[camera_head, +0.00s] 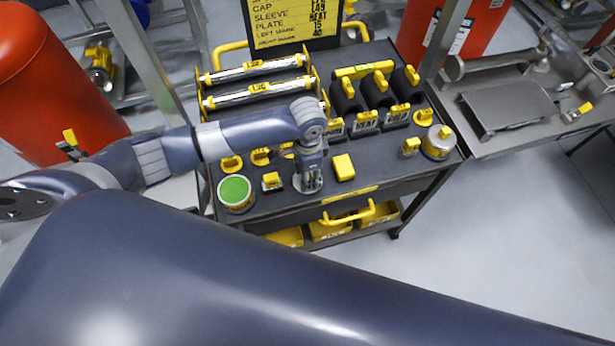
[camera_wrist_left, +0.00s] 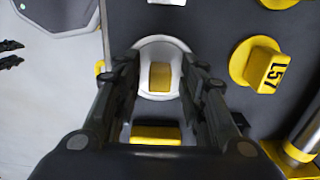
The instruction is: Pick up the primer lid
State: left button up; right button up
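A round pale grey lid (camera_head: 299,187), which looks like the primer lid, lies flat on the dark cart top under my left gripper (camera_head: 308,178). In the left wrist view the lid (camera_wrist_left: 160,48) shows its yellow grip block (camera_wrist_left: 160,77) between the fingers. My left gripper (camera_wrist_left: 160,92) points down at it and is open, with gaps between fingers and block. The gripper hides part of the lid in the head view. An open can with a green surface (camera_head: 235,190) stands to its left. My right gripper is not in view.
A yellow block (camera_head: 343,167) sits close right of the lid, and a small yellow-topped item (camera_head: 271,181) to its left. A can with a silver top (camera_head: 439,142) stands at the cart's right. Black cylinders (camera_head: 378,95) and silver rollers (camera_head: 255,82) fill the back.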

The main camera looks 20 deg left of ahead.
pick_arm(q)
grip_shut()
jog(key=shift+r, duration=0.2)
